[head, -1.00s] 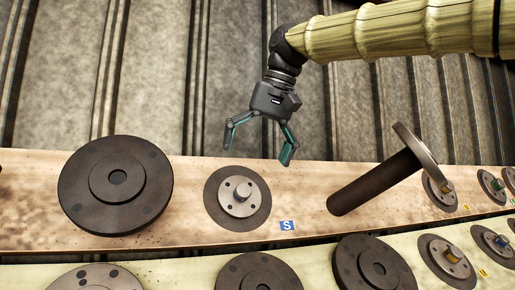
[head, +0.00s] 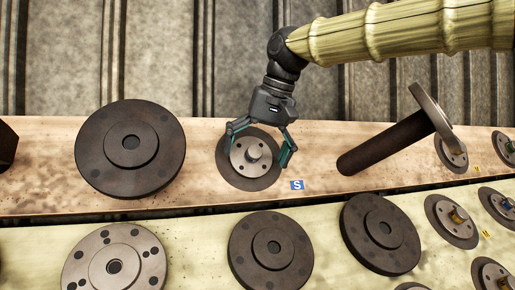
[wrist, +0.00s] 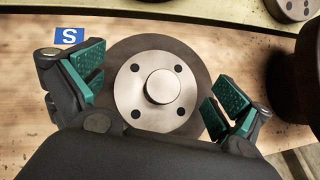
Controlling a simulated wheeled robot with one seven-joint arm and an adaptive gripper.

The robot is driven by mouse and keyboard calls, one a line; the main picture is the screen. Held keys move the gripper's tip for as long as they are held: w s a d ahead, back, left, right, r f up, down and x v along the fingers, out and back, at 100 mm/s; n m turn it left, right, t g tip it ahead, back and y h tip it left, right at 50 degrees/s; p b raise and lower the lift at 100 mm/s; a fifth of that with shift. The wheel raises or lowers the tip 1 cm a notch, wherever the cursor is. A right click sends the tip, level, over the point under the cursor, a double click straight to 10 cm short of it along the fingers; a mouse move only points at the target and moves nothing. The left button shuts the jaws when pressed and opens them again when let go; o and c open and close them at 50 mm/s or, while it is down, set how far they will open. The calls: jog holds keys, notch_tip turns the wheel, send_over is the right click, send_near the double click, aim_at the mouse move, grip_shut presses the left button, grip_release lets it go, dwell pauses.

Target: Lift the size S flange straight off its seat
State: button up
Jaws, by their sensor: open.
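The size S flange (head: 245,156) is a bright steel disc with several bolt holes and a raised centre boss. It sits on a dark round seat (head: 236,179) on the wooden board, beside a blue S label (head: 297,185). In the wrist view the flange (wrist: 128,93) lies between the two teal finger pads, and the S label (wrist: 69,36) is at upper left. My gripper (head: 259,157) is open around the flange, with a finger on each side. The wrist view shows my gripper (wrist: 150,102) with gaps between pads and flange. The flange's underside is hidden.
A large dark flange (head: 100,165) lies to the left on the same board (head: 205,135). A dark shaft with a disc end (head: 385,152) lies to the right. Several more flanges, including a dark one (head: 245,262), lie on the nearer board.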

jog(key=shift+s+r, duration=0.15)
jog(key=shift+s, duration=0.15)
jog(key=c, duration=0.3)
jog(key=shift+a, duration=0.1)
jog(key=c, duration=0.3)
jog(key=shift+s+d, duration=0.15)
jog(key=shift+d, duration=0.15)
jog(key=c, duration=1.1)
jog(key=shift+a, duration=0.25)
grip_shut()
jog(key=shift+c, duration=0.9)
grip_release()
jog(key=shift+d, duration=0.1)
grip_shut()
